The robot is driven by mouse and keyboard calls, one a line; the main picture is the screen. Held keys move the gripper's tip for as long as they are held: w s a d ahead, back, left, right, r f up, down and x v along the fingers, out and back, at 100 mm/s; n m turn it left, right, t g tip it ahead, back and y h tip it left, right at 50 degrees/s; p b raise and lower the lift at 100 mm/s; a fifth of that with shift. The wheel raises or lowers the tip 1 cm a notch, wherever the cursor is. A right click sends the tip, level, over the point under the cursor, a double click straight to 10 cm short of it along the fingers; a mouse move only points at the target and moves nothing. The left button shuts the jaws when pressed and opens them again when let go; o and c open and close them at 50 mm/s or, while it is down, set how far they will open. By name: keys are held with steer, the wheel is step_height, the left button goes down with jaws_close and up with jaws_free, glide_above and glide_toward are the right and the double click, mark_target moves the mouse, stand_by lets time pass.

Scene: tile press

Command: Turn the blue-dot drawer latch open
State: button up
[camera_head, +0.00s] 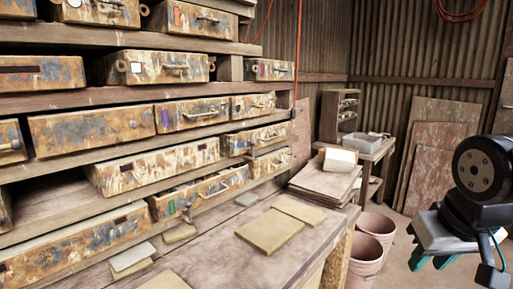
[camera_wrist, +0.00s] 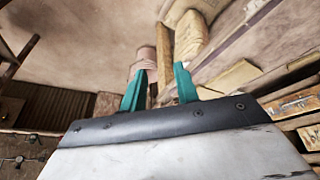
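Rows of worn, rust-stained drawers fill the wooden rack at left in the head view. A drawer at the top (camera_head: 100,14) carries a small round bluish mark (camera_head: 74,3), cut close by the frame edge; I cannot tell for sure that it is the blue dot. A metal handle or latch (camera_head: 108,6) shows beside it, its turn unclear. My gripper (camera_head: 430,262), with teal fingers, hangs at the far right, well away from the rack. In the wrist view my gripper (camera_wrist: 160,88) has its fingers apart with nothing held between them.
A workbench (camera_head: 215,250) with flat tan slabs (camera_head: 268,231) stands before the rack. Pinkish buckets (camera_head: 366,255) stand on the floor beyond its end. A back table (camera_head: 372,150) holds a grey tub. Some lower drawers (camera_head: 205,190) stick out. Open floor lies near my gripper.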

steer(key=w+a+r+n+t+y, duration=0.1)
steer(key=w+a+r+t, duration=0.15)
steer(key=w, duration=0.75)
steer(key=w+a+r+t, duration=0.1)
steer(key=w+a+t, duration=0.15)
steer(key=w, duration=0.85)
steer(key=n+t+y, duration=0.4)
steer(key=t+y, duration=0.3)
glide_toward(252, 151)
steer(key=w+d+r, duration=0.1)
steer(key=d, duration=0.8)
steer(key=w+a+n+y, duration=0.3)
steer(key=w+a+y, duration=0.4)
steer(key=a, duration=0.4)
steer(key=shift+a+r+t, duration=0.3)
steer(key=shift+a, duration=0.05)
jaws_close()
